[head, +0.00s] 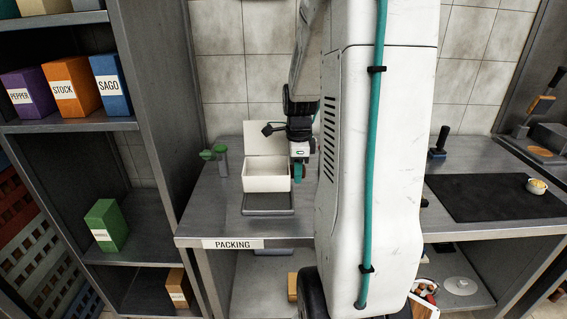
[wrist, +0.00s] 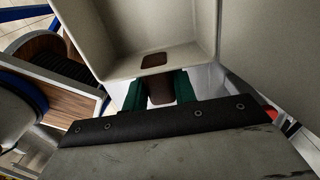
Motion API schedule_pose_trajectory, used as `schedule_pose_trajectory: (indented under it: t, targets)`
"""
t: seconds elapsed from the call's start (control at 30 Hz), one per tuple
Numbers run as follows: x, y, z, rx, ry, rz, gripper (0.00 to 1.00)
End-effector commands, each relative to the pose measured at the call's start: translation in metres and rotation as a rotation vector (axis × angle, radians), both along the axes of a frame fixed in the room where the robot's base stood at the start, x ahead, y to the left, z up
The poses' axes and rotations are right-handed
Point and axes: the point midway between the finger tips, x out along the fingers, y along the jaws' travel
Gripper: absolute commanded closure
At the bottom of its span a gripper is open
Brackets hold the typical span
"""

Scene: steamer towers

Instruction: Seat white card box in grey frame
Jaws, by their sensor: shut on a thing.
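The white card box (head: 266,181) is open, with its lid raised at the back, and looks about level in the head view. My gripper (head: 298,170) is at its right side, with teal fingers shut on the box's wall. In the wrist view the box (wrist: 195,30) fills the upper middle, and my gripper (wrist: 160,88) grips its near edge beside a brown patch. The grey frame (head: 268,211) lies on the packing table just below the box in the picture. The box hides the frame's back part; I cannot tell whether they touch.
The packing table (head: 200,222) is clear around the frame, except for a green-topped dispenser-like item (head: 217,155) at the left. Shelves with an orange box (head: 72,92) and other boxes stand left. A black mat (head: 485,198) with a small bowl (head: 537,186) lies right.

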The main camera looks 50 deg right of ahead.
Motion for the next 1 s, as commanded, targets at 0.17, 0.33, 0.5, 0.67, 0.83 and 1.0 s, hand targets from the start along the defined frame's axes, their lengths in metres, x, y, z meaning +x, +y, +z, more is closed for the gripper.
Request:
schedule_pose_trajectory:
  t: [0.17,0.33,0.5,0.67,0.83,1.0]
  targets:
    - [-0.004,-0.005,0.0,0.0,0.0,-0.022,1.0]
    - [-0.005,-0.006,0.0,0.001,-0.001,-0.024,1.0]
    - [-0.004,-0.006,-0.009,0.001,0.0,-0.022,1.0]
    - [-0.004,-0.005,-0.023,0.001,0.0,-0.02,1.0]
    - [-0.003,-0.004,-0.035,0.001,0.0,-0.017,1.0]
    - [-0.003,-0.004,-0.041,0.0,-0.001,-0.017,1.0]
